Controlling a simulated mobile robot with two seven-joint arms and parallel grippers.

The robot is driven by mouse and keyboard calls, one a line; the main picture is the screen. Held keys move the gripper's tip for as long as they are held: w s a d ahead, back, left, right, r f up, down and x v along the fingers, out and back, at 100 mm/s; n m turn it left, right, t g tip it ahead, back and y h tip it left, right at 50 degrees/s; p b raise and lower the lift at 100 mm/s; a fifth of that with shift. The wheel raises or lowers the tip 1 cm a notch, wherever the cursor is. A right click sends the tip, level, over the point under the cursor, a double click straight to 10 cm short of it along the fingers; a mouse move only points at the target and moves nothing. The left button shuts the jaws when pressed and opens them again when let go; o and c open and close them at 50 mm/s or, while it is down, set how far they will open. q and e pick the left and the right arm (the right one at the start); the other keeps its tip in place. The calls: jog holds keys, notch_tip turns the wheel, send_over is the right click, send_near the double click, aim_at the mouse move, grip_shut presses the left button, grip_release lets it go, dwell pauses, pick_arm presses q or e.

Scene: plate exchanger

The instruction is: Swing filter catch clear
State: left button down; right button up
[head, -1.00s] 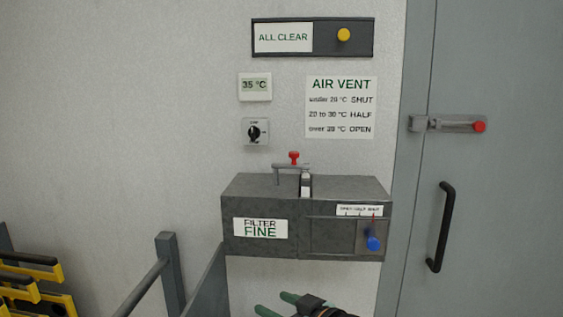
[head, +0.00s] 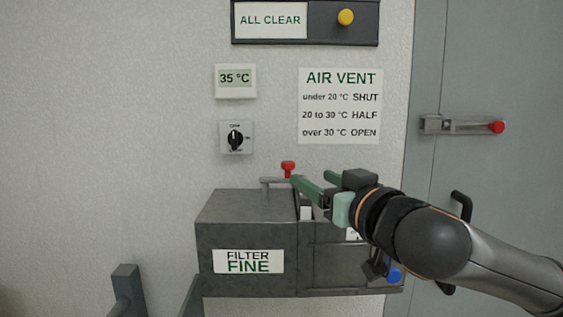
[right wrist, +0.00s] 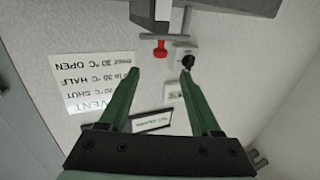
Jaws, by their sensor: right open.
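The filter catch (head: 272,181) is a grey bar with a red knob (head: 288,168) on top of the dark grey filter box (head: 248,205), labelled FILTER FINE. In the head view my right gripper (head: 310,178) is above the box, its green fingers pointing left, one tip just beside the knob. They hide the catch's right end. In the right wrist view the open fingers (right wrist: 161,72) are empty. The red knob (right wrist: 160,50) shows just beyond the gap between their tips, and the bar (right wrist: 195,37) lies behind it. Contact cannot be told. My left gripper is out of view.
A dial (head: 235,138), a 35 °C display (head: 235,78) and an AIR VENT sign (head: 340,106) are on the wall above. A blue knob (head: 394,274) on the box front is partly behind my arm. A door with a red-knobbed latch (head: 465,125) stands right.

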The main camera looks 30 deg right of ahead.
aim_at(291, 164)
jog(key=w+p, duration=0.1)
jog(key=w, duration=0.2)
jog(key=w+d, duration=0.1)
jog(key=w, duration=0.2)
jog(key=w+p, duration=0.1)
jog(key=w, duration=0.3)
jog(key=shift+d+r+p, duration=0.1)
jog(key=shift+d+p, duration=0.15)
jog(key=shift+p, duration=0.05)
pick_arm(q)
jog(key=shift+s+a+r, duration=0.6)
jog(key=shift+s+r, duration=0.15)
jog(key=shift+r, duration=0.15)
pick_arm(e)
jog(key=shift+w+d, duration=0.1)
jog(key=shift+w, duration=0.65)
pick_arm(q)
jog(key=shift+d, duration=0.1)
pick_arm(e)
grip_shut()
